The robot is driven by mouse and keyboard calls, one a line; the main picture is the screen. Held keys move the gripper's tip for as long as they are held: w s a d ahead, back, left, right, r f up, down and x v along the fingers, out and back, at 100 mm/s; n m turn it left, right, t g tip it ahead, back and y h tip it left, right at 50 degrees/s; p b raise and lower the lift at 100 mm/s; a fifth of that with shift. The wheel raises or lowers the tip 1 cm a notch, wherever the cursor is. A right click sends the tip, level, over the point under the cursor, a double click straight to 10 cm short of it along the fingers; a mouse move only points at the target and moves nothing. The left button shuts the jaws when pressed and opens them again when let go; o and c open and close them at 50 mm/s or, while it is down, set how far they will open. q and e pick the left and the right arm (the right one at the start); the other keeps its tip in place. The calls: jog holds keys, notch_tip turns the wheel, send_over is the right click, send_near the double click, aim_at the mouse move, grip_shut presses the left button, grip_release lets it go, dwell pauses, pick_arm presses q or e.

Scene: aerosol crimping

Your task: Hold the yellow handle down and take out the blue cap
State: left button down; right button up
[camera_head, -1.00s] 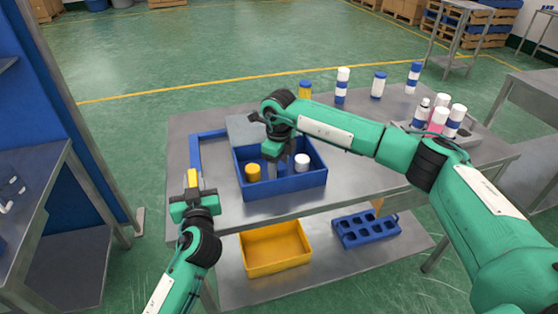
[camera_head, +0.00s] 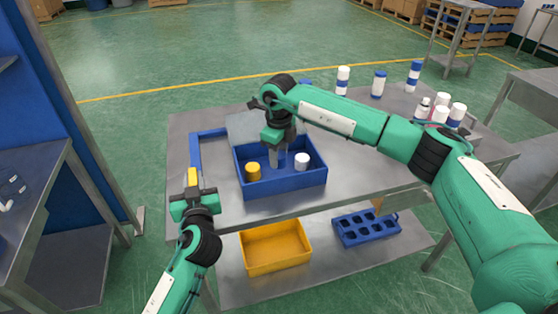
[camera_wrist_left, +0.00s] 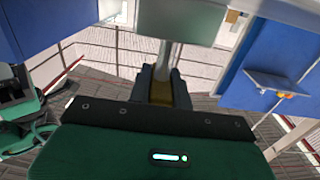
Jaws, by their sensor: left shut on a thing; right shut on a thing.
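The yellow handle (camera_head: 193,176) is at the end of a blue bar (camera_head: 195,150) left of the blue bin. My left gripper (camera_head: 193,188) is shut on it; in the left wrist view the yellow handle (camera_wrist_left: 161,93) shows between the fingers. The blue bin (camera_head: 285,188) stands open, its grey lid (camera_head: 241,126) raised at the back. A yellow cap (camera_head: 253,170) and a white cap (camera_head: 302,161) are inside. My right gripper (camera_head: 280,157) points down over the bin, shut on the blue cap (camera_head: 282,158), which is mostly hidden by the fingers.
White and blue cans (camera_head: 343,80) stand along the table's back edge. More bottles (camera_head: 442,104) are at the right, partly behind my right arm. A yellow tray (camera_head: 275,262) and a blue rack (camera_head: 365,240) lie on the shelf below. The table right of the bin is clear.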

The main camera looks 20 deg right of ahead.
pick_arm(q)
jog(key=shift+f, duration=0.3)
pick_arm(e)
jog(key=shift+r, duration=2.65)
pick_arm(q)
jog(key=c, duration=1.4)
grip_release()
jog(key=shift+o, duration=1)
jog(key=shift+r, duration=0.15)
jog(key=s, duration=1.2)
